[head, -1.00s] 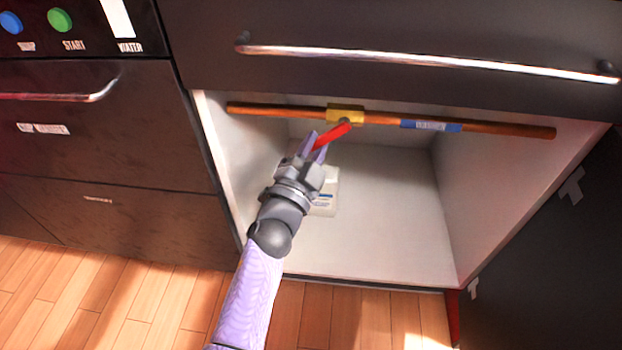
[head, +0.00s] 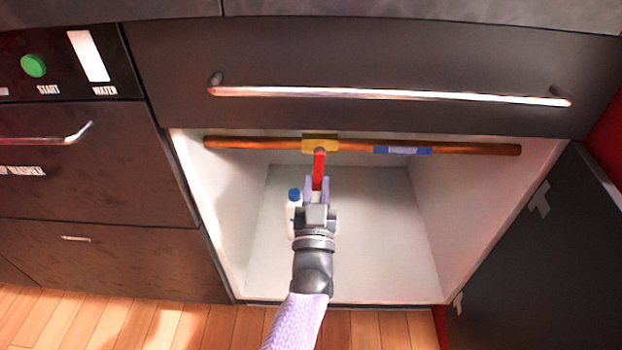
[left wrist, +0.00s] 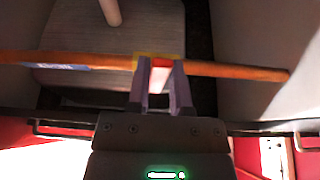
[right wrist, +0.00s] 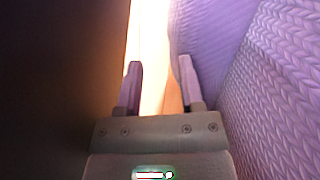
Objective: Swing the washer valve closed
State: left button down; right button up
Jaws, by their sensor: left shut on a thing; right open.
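The washer valve has a yellow body (head: 320,144) on a copper pipe (head: 260,143) that runs across the top of the open cabinet. Its red lever (head: 319,166) points from the body toward me, roughly square to the pipe. A blue label (head: 402,150) sits on the pipe to the right of the valve. My left gripper (head: 317,190) is shut on the red lever. In the left wrist view the lever (left wrist: 160,80) shows between the fingers of the left gripper (left wrist: 159,72), with the pipe (left wrist: 230,71) behind. My right gripper (right wrist: 159,75) is open and empty in the right wrist view.
A white bottle with a blue cap (head: 294,195) stands in the cabinet, partly behind my left gripper. The drawer handle (head: 390,94) juts out above the opening. The open door (head: 540,250) is at the right. The cabinet floor (head: 390,240) is mostly clear.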

pick_arm(q)
jog(key=shift+d+r+n, duration=0.1)
jog(key=shift+d+n, duration=0.1)
jog(key=shift+n, duration=0.5)
pick_arm(e)
jog(key=shift+w, duration=0.2)
pick_arm(q)
jog(key=c, duration=0.5)
grip_release()
jog(key=shift+w, duration=0.1)
jog(key=shift+s, duration=0.25)
jog(key=p+v, duration=0.2)
jog(key=v, duration=0.5)
jog(key=shift+d+f, duration=0.1)
jog(key=shift+f, duration=0.15)
pick_arm(e)
jog(key=s+f, duration=0.1)
jog(key=s, duration=0.6)
jog(key=shift+s+g, duration=0.25)
jog(key=shift+g, duration=0.15)
